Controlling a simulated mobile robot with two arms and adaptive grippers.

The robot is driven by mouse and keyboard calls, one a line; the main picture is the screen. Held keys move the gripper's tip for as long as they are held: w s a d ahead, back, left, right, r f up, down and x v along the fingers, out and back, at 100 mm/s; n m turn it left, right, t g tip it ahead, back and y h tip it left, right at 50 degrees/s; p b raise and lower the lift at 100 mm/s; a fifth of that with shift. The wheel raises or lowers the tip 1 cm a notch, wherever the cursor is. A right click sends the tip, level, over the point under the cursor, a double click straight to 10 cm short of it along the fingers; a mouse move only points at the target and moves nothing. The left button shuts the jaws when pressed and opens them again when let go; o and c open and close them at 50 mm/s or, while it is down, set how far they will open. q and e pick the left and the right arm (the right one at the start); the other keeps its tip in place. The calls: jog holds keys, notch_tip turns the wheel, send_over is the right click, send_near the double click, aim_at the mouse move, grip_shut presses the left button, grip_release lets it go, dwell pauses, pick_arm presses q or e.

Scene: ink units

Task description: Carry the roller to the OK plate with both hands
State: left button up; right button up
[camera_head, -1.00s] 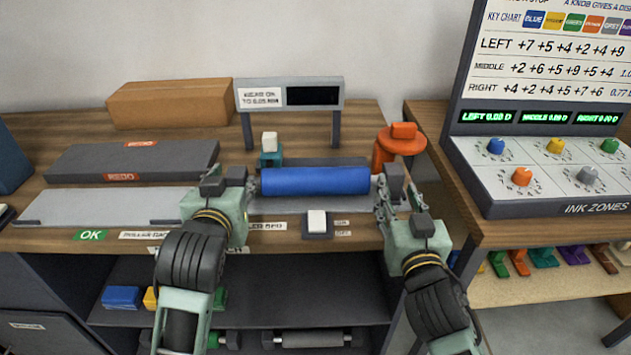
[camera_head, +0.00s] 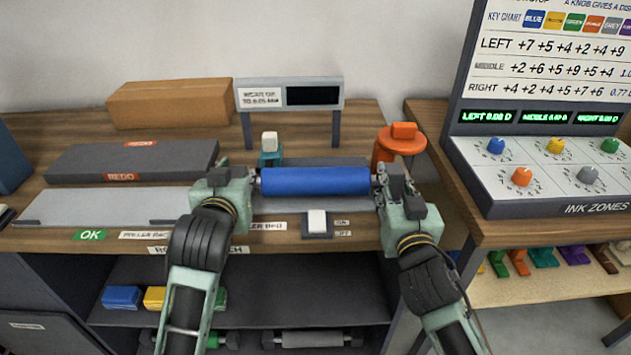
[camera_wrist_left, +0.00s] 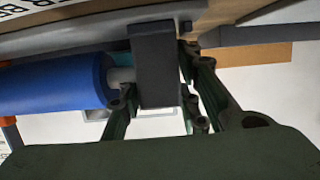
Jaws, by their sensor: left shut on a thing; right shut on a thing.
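The blue roller (camera_head: 315,181) lies level across the middle of the bench, over the grey roller bed (camera_head: 290,205). My left gripper (camera_head: 236,176) is shut on its left end. In the left wrist view the fingers (camera_wrist_left: 160,105) close around the dark end block (camera_wrist_left: 154,62) beside the blue roller (camera_wrist_left: 55,84). My right gripper (camera_head: 388,178) is shut on the roller's right end. Whether the roller touches the bed cannot be told. The light grey OK plate (camera_head: 105,206) lies to the left, bare, above the green OK label (camera_head: 91,235).
A dark grey REDO plate (camera_head: 130,160) lies behind the OK plate. A gauge display (camera_head: 290,95) stands behind the roller, with a teal block with a white top (camera_head: 270,148) before it. An orange knob (camera_head: 401,139) is close to my right gripper. A white button (camera_head: 317,222) sits in front.

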aim_at(396, 172)
pick_arm(q)
grip_shut()
pick_arm(e)
grip_shut()
pick_arm(q)
jog(key=shift+r, duration=0.25)
pick_arm(e)
jog(key=shift+r, duration=0.25)
